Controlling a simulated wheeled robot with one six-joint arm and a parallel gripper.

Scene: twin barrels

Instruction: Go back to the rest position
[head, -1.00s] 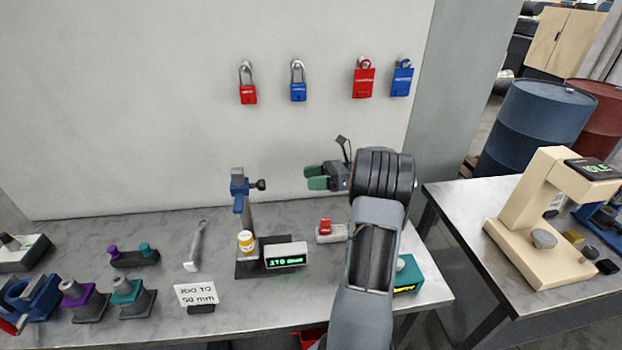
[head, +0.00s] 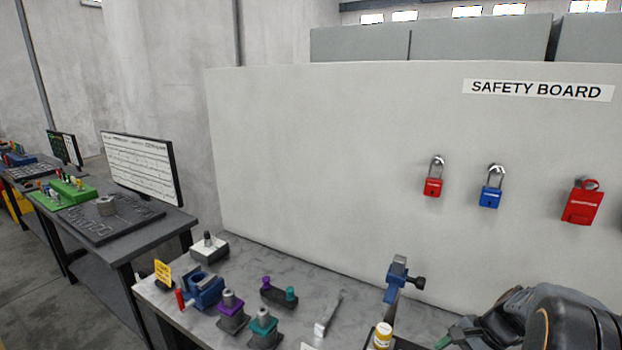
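My gripper (head: 444,341) shows only in part at the bottom edge of the head view, as a small green fingertip area. My dark arm wrist (head: 560,325) covers the lower right corner and hides the bench there. The gripper is near the blue height-gauge-like stand (head: 396,280) and a white and yellow bottle (head: 382,336), to the right of both. I cannot see whether its fingers are apart, and no held thing shows.
The bench (head: 340,290) carries a blue vise (head: 205,290), purple (head: 230,308) and teal (head: 263,325) topped pieces, and a wrench-like tool (head: 328,315). The safety board (head: 320,150) stands behind, with padlocks hanging. Another table (head: 150,235) stands at left.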

